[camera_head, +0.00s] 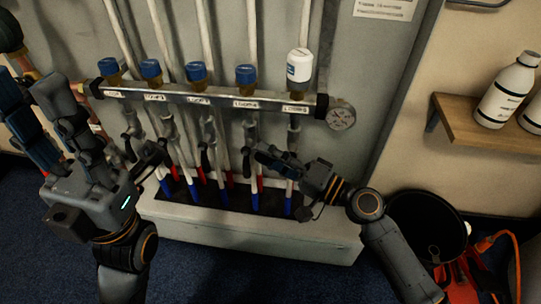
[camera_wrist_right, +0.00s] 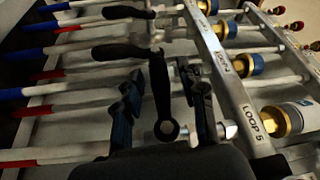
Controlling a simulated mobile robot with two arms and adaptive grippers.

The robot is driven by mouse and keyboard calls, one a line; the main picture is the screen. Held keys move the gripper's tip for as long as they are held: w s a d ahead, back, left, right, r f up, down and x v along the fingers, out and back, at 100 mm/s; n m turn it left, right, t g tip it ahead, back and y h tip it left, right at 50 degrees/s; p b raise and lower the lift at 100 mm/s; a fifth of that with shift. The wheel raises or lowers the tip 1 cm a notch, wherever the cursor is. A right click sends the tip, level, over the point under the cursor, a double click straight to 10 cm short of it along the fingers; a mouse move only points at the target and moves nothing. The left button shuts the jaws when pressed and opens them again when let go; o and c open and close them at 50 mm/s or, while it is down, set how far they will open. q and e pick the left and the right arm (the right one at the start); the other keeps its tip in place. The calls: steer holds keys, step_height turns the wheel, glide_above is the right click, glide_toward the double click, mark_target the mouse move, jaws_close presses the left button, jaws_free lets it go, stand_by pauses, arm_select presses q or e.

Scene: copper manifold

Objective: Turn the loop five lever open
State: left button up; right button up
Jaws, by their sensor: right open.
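The loop five lever (camera_wrist_right: 161,90) is a dark handle with a round hub at its lower end in the right wrist view. It lies across the line of the pipes. My right gripper (camera_wrist_right: 162,98) is open, with one finger on each side of the lever; contact cannot be told. In the head view my right gripper (camera_head: 268,156) is low in front of the loop five pipe, below the manifold bar (camera_head: 220,100), and hides most of the lever. The loop 5 label (camera_wrist_right: 256,121) is on the bar. My left gripper (camera_head: 30,88) is open and empty at the left.
Other dark levers (camera_wrist_right: 125,50) point along their pipes. Blue caps (camera_head: 196,71) top several loops; a white actuator (camera_head: 299,65) tops loop five. A gauge (camera_head: 341,114) is at the bar's right end. A shelf (camera_head: 465,125) with bottles and a black bucket (camera_head: 425,220) are right.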

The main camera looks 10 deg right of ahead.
jaws_close()
